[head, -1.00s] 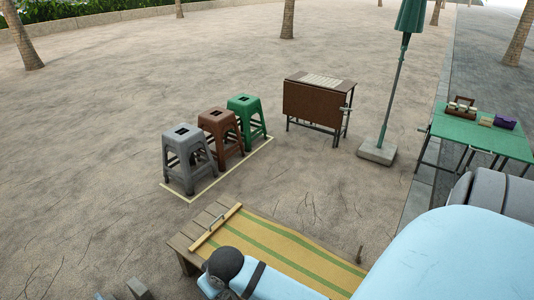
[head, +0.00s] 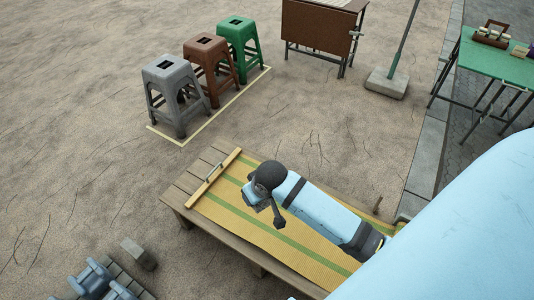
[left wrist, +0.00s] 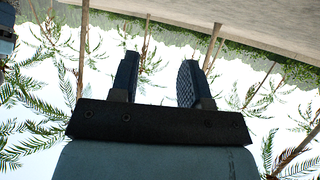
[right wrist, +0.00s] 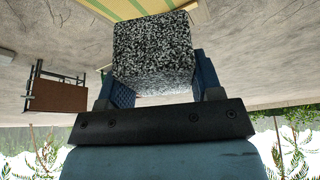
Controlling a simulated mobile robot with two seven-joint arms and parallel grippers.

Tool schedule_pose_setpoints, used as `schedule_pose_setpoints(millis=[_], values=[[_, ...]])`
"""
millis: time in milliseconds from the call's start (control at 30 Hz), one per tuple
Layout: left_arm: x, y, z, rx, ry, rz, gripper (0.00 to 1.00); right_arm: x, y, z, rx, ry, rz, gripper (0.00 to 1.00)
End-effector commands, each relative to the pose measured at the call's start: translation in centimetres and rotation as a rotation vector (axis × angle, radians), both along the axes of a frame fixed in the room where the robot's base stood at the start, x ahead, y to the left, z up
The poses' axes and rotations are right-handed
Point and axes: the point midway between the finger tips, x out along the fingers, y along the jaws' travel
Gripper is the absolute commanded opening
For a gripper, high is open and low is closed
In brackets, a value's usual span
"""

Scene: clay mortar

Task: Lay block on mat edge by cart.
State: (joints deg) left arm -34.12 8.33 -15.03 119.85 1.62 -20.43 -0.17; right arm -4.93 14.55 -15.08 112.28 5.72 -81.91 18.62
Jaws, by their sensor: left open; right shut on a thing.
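In the right wrist view my right gripper (right wrist: 155,92) is shut on a black-and-white speckled block (right wrist: 152,50). Part of the yellow mat (right wrist: 128,7) shows beyond the block. In the head view the yellow mat with green stripes (head: 300,255) lies on a low wooden platform (head: 185,197). One of my arms crosses above the mat and hides part of it. In the left wrist view my left gripper (left wrist: 157,75) is open and empty, facing trees and sky. I cannot make out the cart for certain.
A wooden bar with a handle (head: 213,178) lies at the mat's left end. Grey (head: 170,85), brown (head: 207,60) and green (head: 238,40) stools stand beyond. A small grey block (head: 138,254) and blue-grey objects (head: 92,277) are at lower left. Open ground lies between.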

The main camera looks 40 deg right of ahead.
Motion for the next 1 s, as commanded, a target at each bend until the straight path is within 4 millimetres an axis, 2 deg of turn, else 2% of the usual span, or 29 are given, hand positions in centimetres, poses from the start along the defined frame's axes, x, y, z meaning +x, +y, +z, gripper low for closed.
schedule_pose_setpoints(millis=[33,400,500,600,700,867,1000], values=[[0.3,-0.3,-2.4,-0.014,-0.023,-0.004,0.43,0.3,-0.3,-4.1,-0.002,0.001,0.001,0.22],[1.8,-2.5,-6.3,-0.120,-0.175,-0.037,0.43,2.5,-3.0,-19.8,-0.001,0.001,0.001,0.22],[1.9,-2.9,-7.1,-0.149,-0.212,-0.046,0.43,3.1,-3.8,-23.5,-0.002,0.000,-0.003,0.22],[1.9,-3.3,-7.7,-0.173,-0.242,-0.053,0.43,3.5,-4.5,-26.5,0.000,-0.001,-0.006,0.22],[1.9,-3.5,-7.9,-0.192,-0.265,-0.059,0.43,3.8,-5.1,-28.6,0.000,-0.001,-0.010,0.22],[1.9,-3.8,-7.8,-0.210,-0.287,-0.065,0.43,4.1,-5.6,-30.2,0.001,-0.002,-0.013,0.22],[2.0,-4.3,-6.8,-0.242,-0.340,-0.079,0.43,4.1,-5.6,-32.2,0.002,0.000,-0.013,0.22]])
